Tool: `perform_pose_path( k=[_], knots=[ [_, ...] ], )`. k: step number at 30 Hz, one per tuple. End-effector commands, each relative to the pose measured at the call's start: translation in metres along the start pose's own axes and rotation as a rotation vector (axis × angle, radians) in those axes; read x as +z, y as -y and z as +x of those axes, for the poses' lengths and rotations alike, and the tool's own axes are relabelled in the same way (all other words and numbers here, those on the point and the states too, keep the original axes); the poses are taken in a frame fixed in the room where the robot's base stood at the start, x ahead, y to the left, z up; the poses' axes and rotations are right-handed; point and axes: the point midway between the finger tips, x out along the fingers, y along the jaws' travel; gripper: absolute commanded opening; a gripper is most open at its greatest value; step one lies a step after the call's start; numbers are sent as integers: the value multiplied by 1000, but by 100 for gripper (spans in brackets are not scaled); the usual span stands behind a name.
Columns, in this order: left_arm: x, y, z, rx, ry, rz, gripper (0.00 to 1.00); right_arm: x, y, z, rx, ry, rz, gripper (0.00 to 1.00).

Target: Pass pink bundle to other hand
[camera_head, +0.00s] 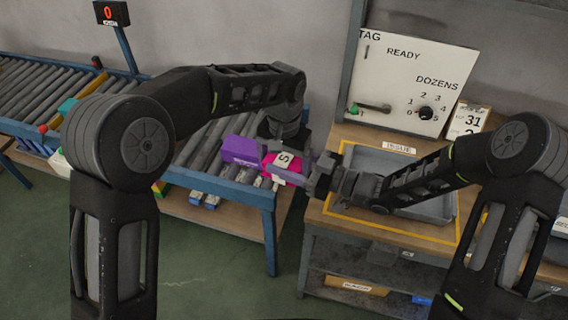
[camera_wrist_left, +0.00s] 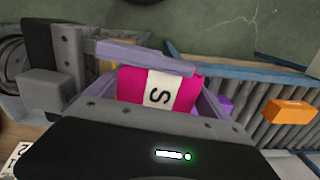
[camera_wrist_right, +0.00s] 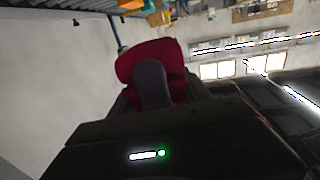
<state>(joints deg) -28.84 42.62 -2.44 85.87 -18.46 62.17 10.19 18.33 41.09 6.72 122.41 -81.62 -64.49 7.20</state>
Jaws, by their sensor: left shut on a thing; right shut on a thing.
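The pink bundle (camera_head: 270,168) with a white band marked S is held in the air between my two grippers, near the conveyor's right end. It fills the middle of the left wrist view (camera_wrist_left: 130,85). It looks dark red in the right wrist view (camera_wrist_right: 150,60), with a finger across its front. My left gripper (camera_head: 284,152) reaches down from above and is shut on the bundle. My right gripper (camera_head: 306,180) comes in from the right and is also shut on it. The exact finger contacts are partly hidden.
A purple block (camera_head: 240,150) is just left of the bundle, by the roller conveyor (camera_head: 205,155). To the right, a grey tray (camera_head: 373,156) sits on a workbench inside a yellow outline. A panel (camera_head: 410,82) with a knob and lever stands behind it.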

Motion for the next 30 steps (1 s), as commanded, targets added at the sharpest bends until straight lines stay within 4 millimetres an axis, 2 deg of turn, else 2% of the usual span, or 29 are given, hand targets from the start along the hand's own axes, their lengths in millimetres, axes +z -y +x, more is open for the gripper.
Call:
perform_pose_path(
  k=[1,5,6,15,25,30],
  knots=[
    [0,0,0,0,-1,0,59,0,0,0,0,0,0,12],
    [0,0,0,0,-1,0,48,0,0,0,0,0,0,12],
    [0,0,-1,0,-1,0,46,0,0,0,0,0,0,57],
    [0,0,-1,0,-1,0,46,0,0,0,0,0,0,82],
    [0,0,0,0,-1,0,46,0,0,-2,1,0,0,82],
    [0,0,0,0,-1,0,46,0,-1,-18,3,2,0,82]
  ],
)
